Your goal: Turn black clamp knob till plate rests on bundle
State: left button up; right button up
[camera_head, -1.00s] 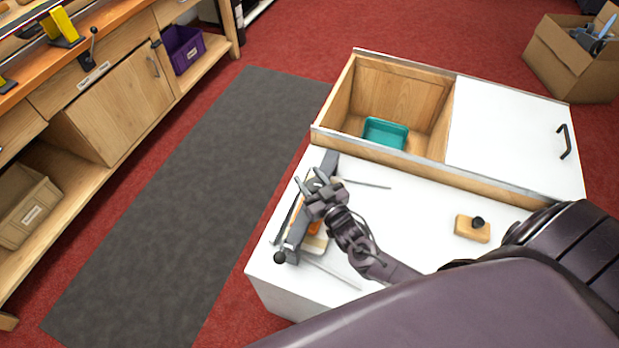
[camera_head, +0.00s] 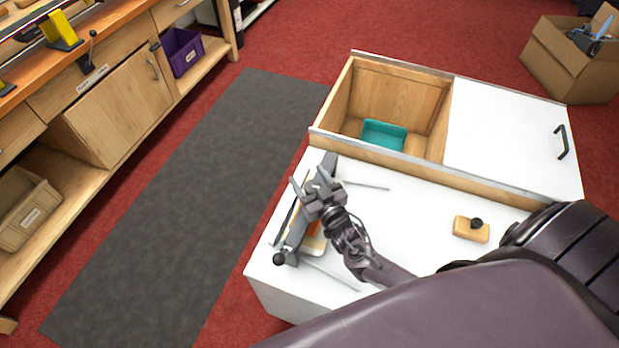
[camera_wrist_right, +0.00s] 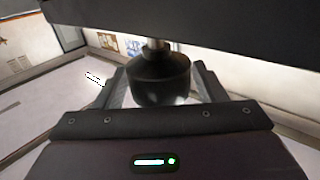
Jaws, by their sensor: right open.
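The black clamp knob (camera_wrist_right: 158,78) fills the middle of the right wrist view, on a short metal shaft next to a dark beam (camera_wrist_right: 200,25). My right gripper (camera_wrist_right: 160,90) is open, with one finger on each side of the knob; I cannot tell whether they touch it. In the head view my right gripper (camera_head: 311,186) is over the dark clamp frame (camera_head: 297,238) and hides the knob. An orange and pale bundle (camera_head: 316,238) shows partly beside the frame. The plate and its gap to the bundle are hidden. My left gripper is out of view.
The clamp stands at the left end of a white bench top (camera_head: 400,215). A wooden block with a black knob (camera_head: 471,229) lies to the right. Behind is an open compartment with a teal tray (camera_head: 384,135) and a white sliding lid (camera_head: 505,130). The middle of the top is clear.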

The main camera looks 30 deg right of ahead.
jog(key=shift+s+f, duration=0.1)
jog(key=shift+s+f, duration=0.1)
jog(key=shift+s, duration=0.25)
jog(key=s, duration=0.7)
jog(key=shift+b, duration=0.45)
jog(key=shift+d+r, duration=0.1)
jog(key=shift+r, duration=0.15)
